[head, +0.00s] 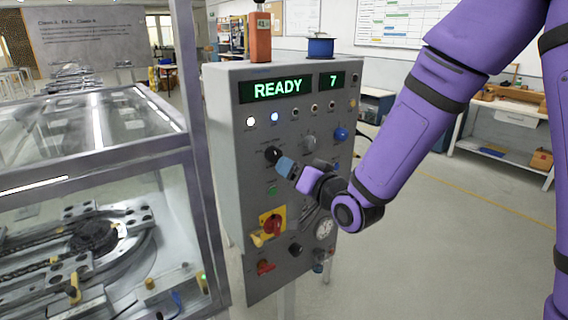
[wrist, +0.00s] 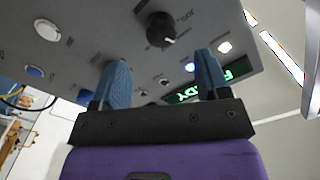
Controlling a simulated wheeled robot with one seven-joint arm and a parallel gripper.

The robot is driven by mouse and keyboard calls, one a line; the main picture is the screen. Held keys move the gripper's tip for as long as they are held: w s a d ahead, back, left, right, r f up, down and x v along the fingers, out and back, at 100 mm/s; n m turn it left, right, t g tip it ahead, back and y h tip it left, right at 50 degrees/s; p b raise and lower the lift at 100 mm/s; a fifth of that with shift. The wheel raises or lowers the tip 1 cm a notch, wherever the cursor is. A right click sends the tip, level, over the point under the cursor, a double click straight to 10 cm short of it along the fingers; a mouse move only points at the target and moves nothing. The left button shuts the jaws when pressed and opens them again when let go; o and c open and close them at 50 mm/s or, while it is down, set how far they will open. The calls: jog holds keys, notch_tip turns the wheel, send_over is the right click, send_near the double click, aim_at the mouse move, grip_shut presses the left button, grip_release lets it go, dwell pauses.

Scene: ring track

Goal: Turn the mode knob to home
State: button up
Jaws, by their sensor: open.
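A black round knob (head: 272,154) with a white pointer line sits on the left side of the grey control panel (head: 290,195). The knob also shows in the wrist view (wrist: 161,29), top centre; its pointer is toward the lower right there. The labels around it are too small to read. My gripper (head: 284,167) has blue fingers and is close in front of the panel, just beside the knob in the head view. In the wrist view my gripper (wrist: 162,70) is open and empty, with the knob beyond and between the fingertips, apparently not gripped.
The display (head: 290,87) reads READY and 7. A glass-sided machine (head: 90,200) stands at left. Open floor lies at right.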

jog(key=v, duration=0.3)
jog(key=shift+s+d, duration=0.1)
jog(key=shift+s, duration=0.05)
jog(key=s+d+r+g+h, duration=0.2)
jog(key=s+d+r+h, duration=0.15)
jog(key=d, duration=0.45)
jog(key=s+d+r+g+h, duration=0.25)
jog(key=d+r+h, duration=0.2)
jog(key=d, duration=0.25)
jog(key=s+d+r+g, duration=0.1)
jog(key=s+d, duration=0.1)
jog(key=s, duration=0.4)
jog(key=s+d+r+g+h, duration=0.1)
jog(key=s+d+g, duration=0.1)
jog(key=s, duration=0.5)
jog(key=s+d+r+g+h, duration=0.1)
jog(key=s+d+g, duration=0.1)
jog(key=s+d, duration=0.2)
jog(key=s, duration=0.2)
jog(key=shift+s+d+r, duration=0.15)
jog(key=shift+s+r, duration=0.1)
jog(key=shift+r, duration=0.05)
